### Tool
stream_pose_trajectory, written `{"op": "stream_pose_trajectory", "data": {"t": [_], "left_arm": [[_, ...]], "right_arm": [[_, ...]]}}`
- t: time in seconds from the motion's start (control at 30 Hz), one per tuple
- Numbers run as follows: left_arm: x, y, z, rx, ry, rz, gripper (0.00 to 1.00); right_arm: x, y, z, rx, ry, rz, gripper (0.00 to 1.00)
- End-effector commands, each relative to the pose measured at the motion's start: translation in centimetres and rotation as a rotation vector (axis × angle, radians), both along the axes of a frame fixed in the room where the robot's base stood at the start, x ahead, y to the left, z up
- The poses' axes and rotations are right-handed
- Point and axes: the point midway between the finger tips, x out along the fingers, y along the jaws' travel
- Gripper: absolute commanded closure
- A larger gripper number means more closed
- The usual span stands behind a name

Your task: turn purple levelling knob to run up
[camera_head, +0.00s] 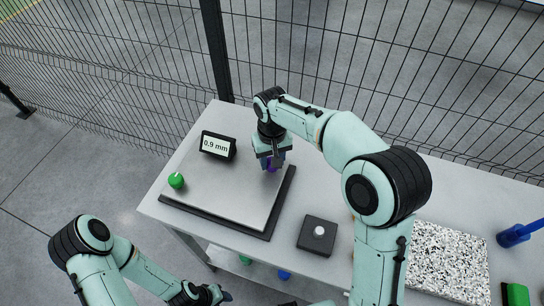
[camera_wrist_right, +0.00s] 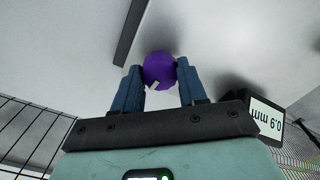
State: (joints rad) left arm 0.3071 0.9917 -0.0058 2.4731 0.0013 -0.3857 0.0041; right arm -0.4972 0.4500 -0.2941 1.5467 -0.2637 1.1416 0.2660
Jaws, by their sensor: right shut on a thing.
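The purple levelling knob (camera_head: 271,165) sits near the right edge of a pale plate (camera_head: 225,185) on the table. My right gripper (camera_head: 270,160) reaches down over it and hides much of it. In the right wrist view the purple knob (camera_wrist_right: 159,70) is between the two blue fingers of my right gripper (camera_wrist_right: 160,82), which is shut on it; a small light mark shows on its near side. A small display (camera_head: 217,146) on the plate reads 0.9 mm; it also shows upside down in the wrist view (camera_wrist_right: 267,120). My left gripper (camera_head: 205,295) is low, away from the plate; its jaws are unclear.
A green knob (camera_head: 176,180) is at the plate's left. A dark box with a white button (camera_head: 318,233) stands on the table (camera_head: 190,225) in front. A speckled slab (camera_head: 448,260), a blue object (camera_head: 515,235) and a green block (camera_head: 517,295) are at right. A wire fence stands behind.

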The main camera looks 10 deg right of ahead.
Motion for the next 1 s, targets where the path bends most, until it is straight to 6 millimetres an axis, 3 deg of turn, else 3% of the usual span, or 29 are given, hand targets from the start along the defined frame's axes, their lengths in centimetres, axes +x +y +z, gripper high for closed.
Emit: {"op": "stream_pose_trajectory", "data": {"t": [0.3,0.77,0.8,0.87,1.0], "left_arm": [[0.50,0.00,0.56,0.000,-0.006,0.000,0.57],[0.52,0.01,0.58,0.000,-0.006,0.000,0.57],[0.52,0.01,0.58,0.000,-0.006,0.000,0.57],[0.52,0.01,0.58,0.000,-0.006,0.000,0.57],[0.52,0.01,0.58,0.000,-0.006,0.000,0.57]], "right_arm": [[0.00,-0.03,0.06,0.000,0.000,0.118,0.89],[-0.01,-0.02,0.02,0.000,0.000,0.136,0.89],[-0.01,-0.02,0.02,0.000,0.000,0.136,0.55],[-0.01,-0.02,0.02,0.000,0.000,0.136,0.36],[-0.01,-0.02,0.01,0.000,0.000,0.135,0.33]]}}
